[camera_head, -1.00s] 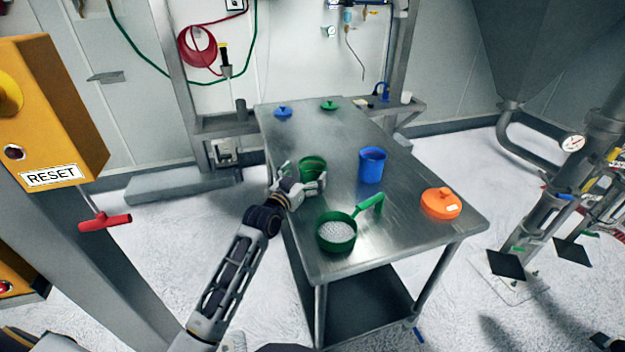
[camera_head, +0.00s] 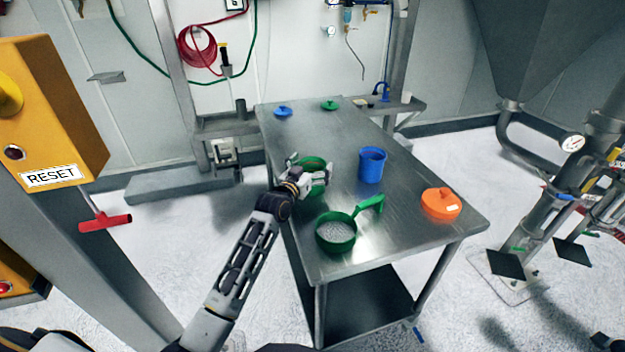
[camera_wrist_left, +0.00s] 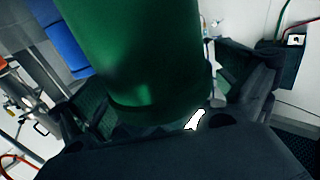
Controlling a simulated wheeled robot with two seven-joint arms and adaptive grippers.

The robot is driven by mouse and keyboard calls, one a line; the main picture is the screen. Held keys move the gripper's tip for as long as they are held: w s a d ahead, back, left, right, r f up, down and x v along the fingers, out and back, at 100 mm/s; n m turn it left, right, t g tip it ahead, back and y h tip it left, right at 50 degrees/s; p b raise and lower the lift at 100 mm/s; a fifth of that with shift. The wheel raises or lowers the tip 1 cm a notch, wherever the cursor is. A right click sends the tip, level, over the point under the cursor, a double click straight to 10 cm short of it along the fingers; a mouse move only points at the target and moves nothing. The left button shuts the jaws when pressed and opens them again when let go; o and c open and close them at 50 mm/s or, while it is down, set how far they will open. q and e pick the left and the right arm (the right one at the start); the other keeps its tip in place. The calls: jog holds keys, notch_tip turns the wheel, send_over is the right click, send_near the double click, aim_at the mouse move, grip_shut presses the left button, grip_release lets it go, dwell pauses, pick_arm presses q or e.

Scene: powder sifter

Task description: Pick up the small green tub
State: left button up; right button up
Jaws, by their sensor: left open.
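The small green tub (camera_head: 314,164) stands on the metal table, near its left edge. Its lower part is partly hidden by my left gripper (camera_head: 310,172). My left gripper is open, with one finger on either side of the tub. In the left wrist view the tub (camera_wrist_left: 135,50) fills the upper middle, between the open fingers. I cannot tell whether a finger touches it. My right gripper is not in view.
A green sieve (camera_head: 336,246) with white grains and a handle stands nearer on the table (camera_head: 400,245). A blue tub (camera_head: 372,165) and an orange lidded container (camera_head: 441,204) stand to the right. Blue (camera_head: 283,112) and green (camera_head: 329,105) lids lie at the far end.

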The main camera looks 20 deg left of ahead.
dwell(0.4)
pick_arm(q)
jog(key=c, duration=1.4)
